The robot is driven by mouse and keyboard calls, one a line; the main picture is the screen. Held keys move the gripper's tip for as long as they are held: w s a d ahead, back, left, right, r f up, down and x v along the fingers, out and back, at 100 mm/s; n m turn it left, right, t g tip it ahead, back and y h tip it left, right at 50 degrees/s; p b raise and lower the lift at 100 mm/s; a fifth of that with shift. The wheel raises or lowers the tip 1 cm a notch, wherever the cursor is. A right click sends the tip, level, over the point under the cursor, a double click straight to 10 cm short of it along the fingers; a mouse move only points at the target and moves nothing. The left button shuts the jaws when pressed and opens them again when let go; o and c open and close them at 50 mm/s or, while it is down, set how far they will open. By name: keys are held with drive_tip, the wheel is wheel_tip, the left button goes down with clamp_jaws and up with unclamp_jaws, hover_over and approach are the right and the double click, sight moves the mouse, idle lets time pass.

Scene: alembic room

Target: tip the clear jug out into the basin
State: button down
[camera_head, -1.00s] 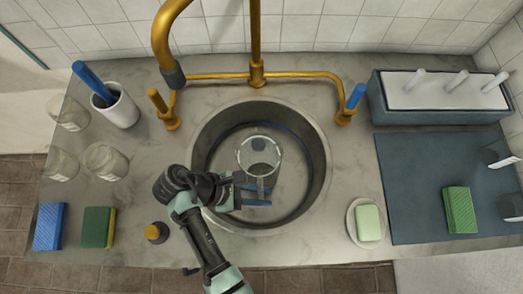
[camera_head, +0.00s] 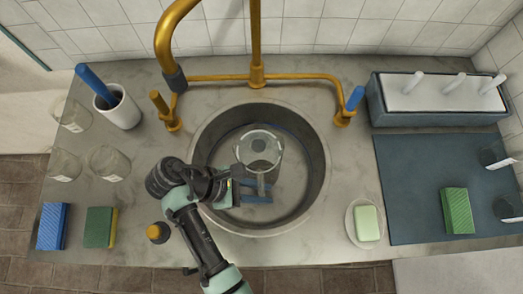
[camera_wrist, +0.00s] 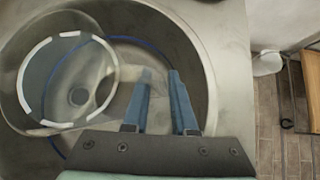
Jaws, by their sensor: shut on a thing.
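The clear jug (camera_head: 259,146) is held over the round basin (camera_head: 318,165), its open mouth facing up toward the head camera. My gripper (camera_head: 258,192) is shut on the jug at its near side, with blue fingers around what looks like its handle. In the wrist view the jug (camera_wrist: 62,85) shows at the left with white marks round it, and the gripper (camera_wrist: 162,105) reaches in from below. The jug looks about upright. I cannot tell whether it holds any liquid.
A gold tap (camera_head: 170,45) rises behind the basin, with handles on both sides. Clear glass jars (camera_head: 109,163) stand at the left. A soap dish (camera_head: 364,240) sits to the right, beside a blue mat (camera_head: 420,160). A small orange-topped bottle (camera_head: 157,232) stands near my arm.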

drive_tip(key=shift+w+r+n+g+p, duration=0.1)
drive_tip(key=shift+r+n+g+p, duration=0.25)
drive_tip(key=shift+g+p, duration=0.6)
drive_tip(key=shift+w+r+n+g+p, duration=0.1)
drive_tip(key=shift+r+n+g+p, duration=0.2)
drive_tip(key=shift+p, duration=1.15)
drive_tip(key=shift+f+n+g+h+p, duration=0.2)
drive_tip(key=shift+n+g+h+p, duration=0.15)
drive_tip(key=shift+g+p, duration=0.25)
drive_tip(key=shift+s, duration=0.1)
drive_tip(key=shift+r+t+p, duration=0.25)
drive_tip(key=shift+t+p, duration=0.1)
drive_tip(key=shift+p, duration=0.45)
drive_tip(key=shift+r+m+t+p, duration=0.1)
drive_tip(key=shift+m+t+p, duration=0.65)
drive_tip(key=shift+p, duration=0.25)
drive_tip(key=shift+m+t+p, duration=0.35)
drive_tip(key=shift+t+p, duration=0.1)
drive_tip(key=shift+t, duration=0.4)
